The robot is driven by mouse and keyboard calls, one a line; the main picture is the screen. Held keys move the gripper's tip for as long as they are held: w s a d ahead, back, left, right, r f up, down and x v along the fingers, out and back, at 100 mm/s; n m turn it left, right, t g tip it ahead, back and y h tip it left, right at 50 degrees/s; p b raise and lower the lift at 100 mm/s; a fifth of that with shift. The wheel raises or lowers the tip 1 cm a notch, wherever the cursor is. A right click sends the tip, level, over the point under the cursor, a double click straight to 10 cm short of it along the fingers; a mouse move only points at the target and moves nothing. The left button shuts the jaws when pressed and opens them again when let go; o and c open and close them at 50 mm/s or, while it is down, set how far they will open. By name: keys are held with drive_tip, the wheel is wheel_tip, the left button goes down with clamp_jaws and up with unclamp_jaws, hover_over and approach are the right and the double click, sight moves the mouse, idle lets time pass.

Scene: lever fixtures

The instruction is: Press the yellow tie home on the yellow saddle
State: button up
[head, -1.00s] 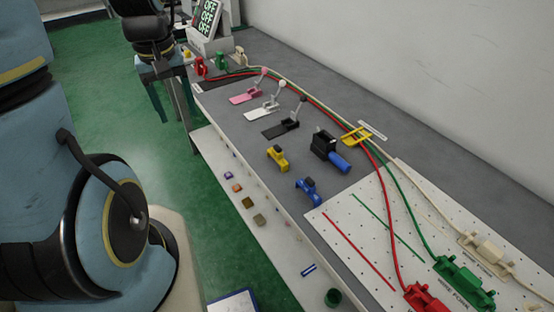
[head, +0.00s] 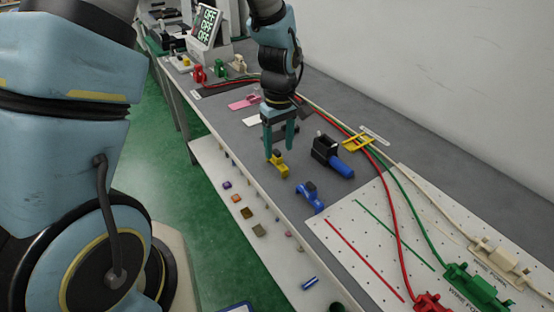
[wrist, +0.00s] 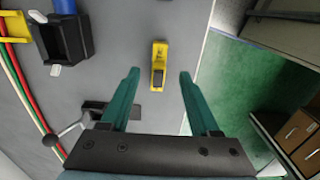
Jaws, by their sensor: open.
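A yellow block with a dark top piece (head: 278,164) stands on the grey bench; in the wrist view this yellow block (wrist: 159,55) lies ahead between my fingers. My gripper (head: 279,152) is open and empty, pointing down over the block; it also shows in the wrist view (wrist: 159,73). No contact with the block is visible. A yellow frame-like piece (head: 357,143) sits across the red, green and cream cables; this yellow frame is partly cut off in the wrist view (wrist: 14,27). I cannot tell which yellow parts are the tie and the saddle.
A black holder with a blue handle (head: 325,147) stands right of my gripper. A blue block (head: 310,198) is nearer. A lever (wrist: 62,132) lies close to my gripper. A white perforated board (head: 370,225) carries connectors. The bench's front edge is close to the yellow block.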

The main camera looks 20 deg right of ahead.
sight(279, 157)
drive_tip(key=shift+f+p, duration=1.05)
drive_tip(key=shift+f, duration=1.65)
drive_tip(key=shift+c, duration=0.4)
clamp_jaws()
